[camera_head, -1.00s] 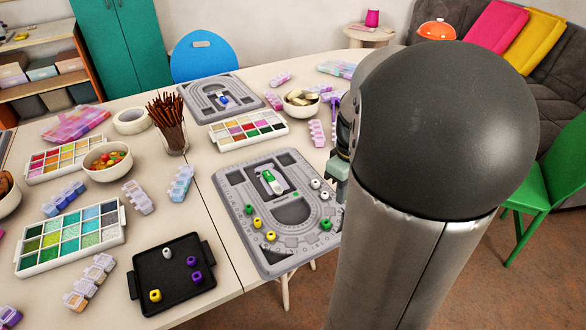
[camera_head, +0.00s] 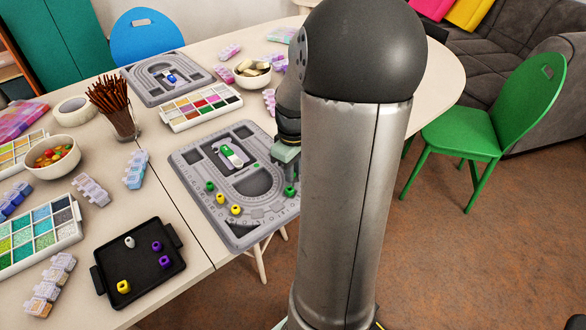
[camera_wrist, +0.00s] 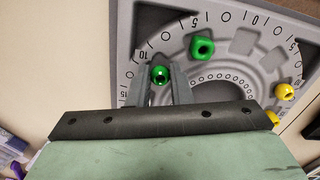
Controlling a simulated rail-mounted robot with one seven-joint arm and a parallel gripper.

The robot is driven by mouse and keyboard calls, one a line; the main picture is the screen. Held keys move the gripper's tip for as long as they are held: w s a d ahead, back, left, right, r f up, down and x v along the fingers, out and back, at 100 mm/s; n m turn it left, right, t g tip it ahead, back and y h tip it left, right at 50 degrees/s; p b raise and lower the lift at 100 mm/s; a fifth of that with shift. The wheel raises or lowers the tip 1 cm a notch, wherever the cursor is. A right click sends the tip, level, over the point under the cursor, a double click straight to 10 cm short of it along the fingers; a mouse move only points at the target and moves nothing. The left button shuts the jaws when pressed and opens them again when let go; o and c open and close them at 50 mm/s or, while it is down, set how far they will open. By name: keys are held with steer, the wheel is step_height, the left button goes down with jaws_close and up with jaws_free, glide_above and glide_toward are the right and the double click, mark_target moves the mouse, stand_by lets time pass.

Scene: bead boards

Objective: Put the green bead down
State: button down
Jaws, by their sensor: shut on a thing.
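My gripper (camera_wrist: 161,82) is shut on a green bead (camera_wrist: 160,75), which sits between its two grey fingertips in the wrist view. They are low over the outer groove of the grey bead board (camera_wrist: 122,70), near the mark 10. I cannot tell whether the bead touches the board. A second green bead (camera_wrist: 202,47) stands in the groove beside it, apart from the fingers.
Yellow beads (camera_head: 236,210) and another green bead (camera_head: 209,187) stand along the board's left and front groove. A black tray (camera_head: 138,290) with several beads lies front left. A white compartment tray (camera_head: 166,125) is behind the board. My arm hides the board's right edge.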

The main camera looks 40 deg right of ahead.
steer(key=shift+s+a+f+b, duration=0.15)
steer(key=shift+f+b, duration=0.15)
steer(key=shift+f, duration=0.35)
steer(key=c, duration=1.4)
jaws_free()
steer(key=shift+s+f, duration=0.1)
steer(key=shift+o, duration=0.4)
step_height(320, 180, up, 13)
steer(key=p, duration=0.2)
steer(key=shift+w+p, duration=0.25)
steer(key=shift+p, duration=0.1)
steer(key=s+a+f+m, duration=0.1)
steer(key=s+a+f, duration=0.1)
steer(key=a, duration=0.5)
steer(key=s+a+f, duration=0.1)
steer(key=s+a, duration=0.4)
steer(key=a, duration=0.3)
steer(key=s+a+f+m, duration=0.1)
steer(key=s+a+f, duration=0.1)
steer(key=s+a, duration=0.2)
steer(key=a, duration=0.3)
steer(key=shift+a+f+m, duration=0.15)
steer(key=shift+f+m, duration=0.15)
steer(key=shift+f, duration=0.05)
